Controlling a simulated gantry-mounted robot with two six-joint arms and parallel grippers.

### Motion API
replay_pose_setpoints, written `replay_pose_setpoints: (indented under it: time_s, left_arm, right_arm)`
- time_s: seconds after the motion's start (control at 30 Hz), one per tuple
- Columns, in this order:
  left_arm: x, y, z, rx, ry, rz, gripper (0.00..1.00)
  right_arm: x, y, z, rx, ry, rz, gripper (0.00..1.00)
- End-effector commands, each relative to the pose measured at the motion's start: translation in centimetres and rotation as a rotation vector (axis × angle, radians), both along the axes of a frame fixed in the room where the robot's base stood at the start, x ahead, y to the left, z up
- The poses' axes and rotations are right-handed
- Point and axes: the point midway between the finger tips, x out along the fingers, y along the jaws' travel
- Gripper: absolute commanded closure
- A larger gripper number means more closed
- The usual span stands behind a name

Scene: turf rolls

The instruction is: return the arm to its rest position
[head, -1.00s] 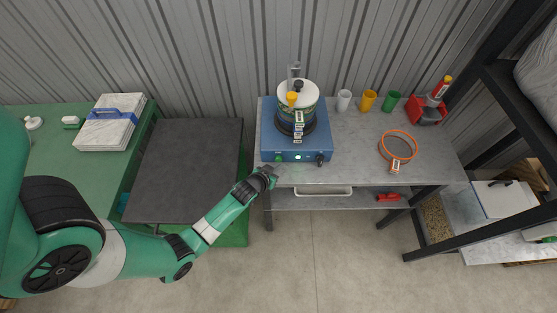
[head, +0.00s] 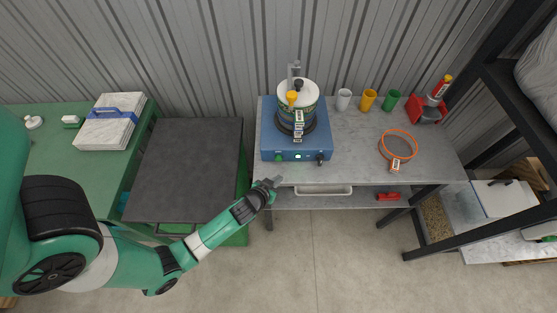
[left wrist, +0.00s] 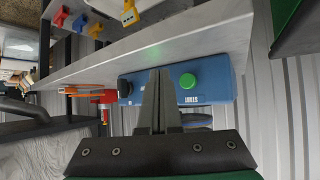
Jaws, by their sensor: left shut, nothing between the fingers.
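My left arm comes in from the left in the head view. Its gripper (head: 275,181) is shut and empty, just off the front edge of the grey workbench (head: 355,170), below the blue machine (head: 265,138). In the left wrist view the two fingers (left wrist: 159,78) lie together with nothing between them. Beyond them the blue machine's front (left wrist: 215,80) shows with a green button (left wrist: 187,80) and a black knob (left wrist: 125,88). My right gripper is not in the head view.
A dark-topped table (head: 185,165) stands left. The front floor is open.

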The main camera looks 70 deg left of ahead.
Motion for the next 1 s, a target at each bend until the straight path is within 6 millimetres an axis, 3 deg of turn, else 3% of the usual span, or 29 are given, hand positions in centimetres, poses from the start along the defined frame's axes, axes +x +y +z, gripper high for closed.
replay_pose_setpoints:
  time_s: [0.83, 0.93, 1.0]
  left_arm:
    - [0.1, -0.1, 0.0, -0.001, -0.001, -0.003, 1.0]
    - [1.7, -0.6, 1.0, 0.008, -0.023, -0.028, 1.0]
    - [4.3, -0.9, 3.1, 0.025, -0.07, -0.055, 1.0]
  right_arm:
    - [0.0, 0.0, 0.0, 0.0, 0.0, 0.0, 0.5]
    - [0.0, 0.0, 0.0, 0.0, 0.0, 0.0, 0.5]
    - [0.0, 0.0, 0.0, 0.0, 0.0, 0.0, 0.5]
